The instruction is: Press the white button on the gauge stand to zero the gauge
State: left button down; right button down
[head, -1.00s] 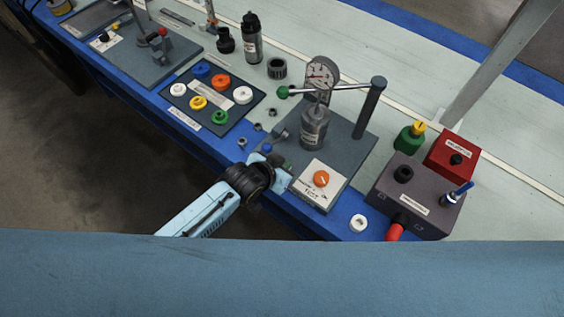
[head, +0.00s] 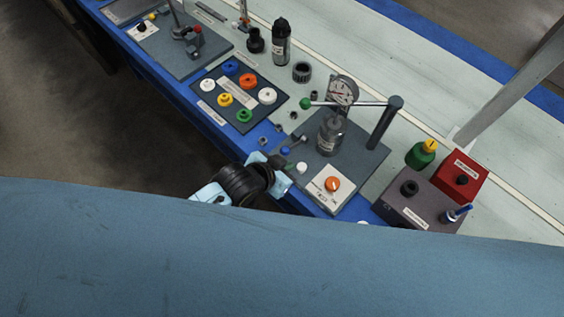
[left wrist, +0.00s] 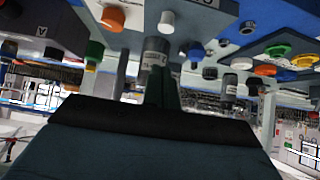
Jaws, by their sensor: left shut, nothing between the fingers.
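The gauge stand (head: 365,157) is a dark plate with a post, a horizontal arm and a round dial gauge (head: 343,91) above a grey cylinder. The white button (head: 302,168) is a small round cap on the plate's near left part, beside the orange knob (head: 333,184). My left gripper (head: 284,165) is shut and empty, just left of the white button and apart from it in the picture. In the left wrist view the white button (left wrist: 166,22) shows above the shut fingers (left wrist: 163,88), near the orange knob (left wrist: 112,17). My right gripper is not in view.
A small blue knob (head: 285,150) is close to my left gripper. Left of the stand is a plate with coloured rings (head: 202,97). A black bottle (head: 281,45) stands farther back.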

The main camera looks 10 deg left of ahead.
pick_arm(q)
jog(key=shift+v, duration=1.25)
jog(key=shift+w, duration=0.1)
dwell(0.3)
jog(key=s+a+f+n+g+y, duration=0.15)
jog(key=s+a+f, duration=0.35)
jog(key=f, duration=0.5)
jog(key=s+a+f+n+g+y, duration=0.1)
jog(key=s+a+f+y, duration=0.15)
jog(key=a+f, duration=0.6)
jog(key=s+a+f+g, duration=0.1)
jog(key=s+f, duration=0.3)
jog(key=s, duration=0.4)
jog(key=s+a+f+n+g+y, duration=0.1)
jog(key=s+a+f, duration=0.2)
jog(key=s, duration=0.5)
jog(key=s+a+f+n+g, duration=0.1)
jog(key=s+a+f+g, duration=0.1)
jog(key=s+f, duration=0.4)
jog(key=s, duration=0.3)
jog(key=shift+a+y, duration=0.3)
